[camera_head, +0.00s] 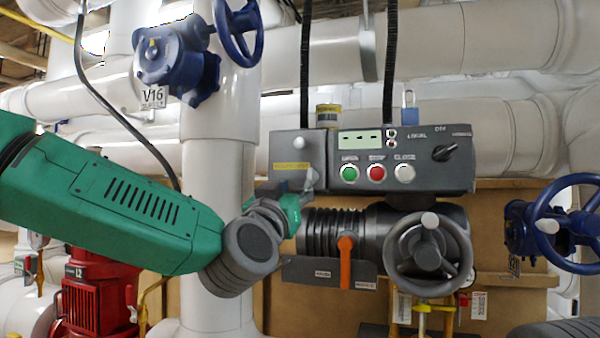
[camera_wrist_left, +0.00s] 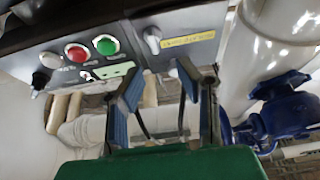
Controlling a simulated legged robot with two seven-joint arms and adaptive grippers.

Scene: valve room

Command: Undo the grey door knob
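The grey door knob (camera_head: 299,142) is a small pale knob on the left door of the dark grey control box, above a yellow label. In the left wrist view, which shows the box inverted, the knob (camera_wrist_left: 153,40) sits beside the yellow label. My left gripper (camera_head: 307,186) is just below the knob in the head view, in front of the lower part of the door. In the wrist view its two blue-padded fingers (camera_wrist_left: 160,78) are apart, with no object held between them. The knob lies beyond the fingertips, apart from them. My right gripper is not in view.
The control box (camera_head: 440,180) carries green, red and white buttons and a black selector. Below it are an orange lever (camera_head: 345,262) and a grey handwheel (camera_head: 428,252). A thick white vertical pipe (camera_head: 215,170) stands left of the box. A blue valve (camera_head: 175,60) is at upper left.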

